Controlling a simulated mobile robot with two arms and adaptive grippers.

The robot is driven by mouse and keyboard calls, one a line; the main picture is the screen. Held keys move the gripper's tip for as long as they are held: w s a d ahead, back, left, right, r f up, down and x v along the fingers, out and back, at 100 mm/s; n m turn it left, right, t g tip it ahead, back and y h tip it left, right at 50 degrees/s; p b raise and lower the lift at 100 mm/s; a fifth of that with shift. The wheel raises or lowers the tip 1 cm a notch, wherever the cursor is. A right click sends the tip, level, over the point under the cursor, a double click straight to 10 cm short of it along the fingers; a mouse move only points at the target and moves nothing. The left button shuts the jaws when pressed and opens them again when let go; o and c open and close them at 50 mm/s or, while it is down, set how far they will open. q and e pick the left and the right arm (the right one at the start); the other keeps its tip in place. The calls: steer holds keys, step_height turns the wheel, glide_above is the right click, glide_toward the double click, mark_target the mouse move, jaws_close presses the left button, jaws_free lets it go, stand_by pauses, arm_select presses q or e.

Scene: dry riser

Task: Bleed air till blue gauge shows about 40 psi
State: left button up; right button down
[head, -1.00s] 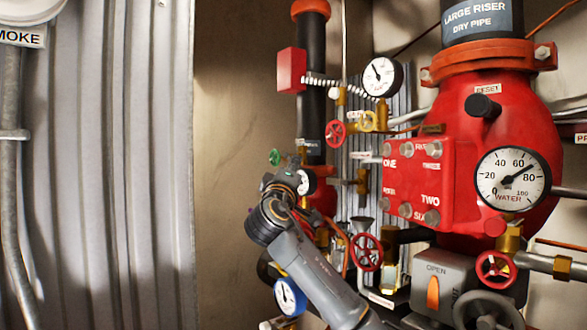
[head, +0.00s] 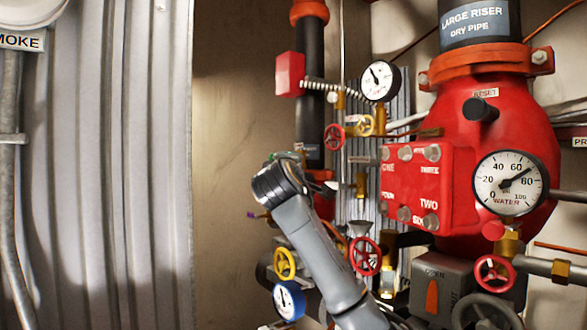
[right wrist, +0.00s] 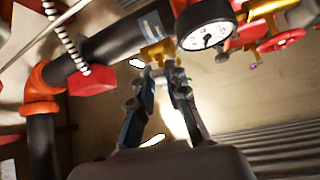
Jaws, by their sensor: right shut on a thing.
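The blue-rimmed gauge (head: 289,300) hangs low beside the black pipe; its dark needle points up and slightly left, but its numbers are too small to read. My right arm comes up from below in the head view and hides its fingertips there. In the right wrist view my right gripper (right wrist: 165,77) has its fingers closed together at a small brass valve fitting (right wrist: 157,52) on the dark pipe. The exact part between the fingertips is hard to make out. My left gripper is not in view.
A yellow wheel (head: 285,264) sits just above the blue gauge. Red wheels (head: 365,256) and the red riser body (head: 490,130) with its WATER gauge (head: 509,183) stand to the right. A black-rimmed gauge (right wrist: 206,27) is close to my right fingers. The bare wall (head: 232,150) at left is clear.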

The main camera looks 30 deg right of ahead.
steer(key=shift+r+n+g+y, duration=0.4)
steer(key=shift+n+y, duration=0.2)
steer(key=shift+n, duration=0.3)
steer(key=c, duration=1.3)
jaws_free()
steer(key=v, duration=1.2)
steer(key=shift+a+r, duration=0.1)
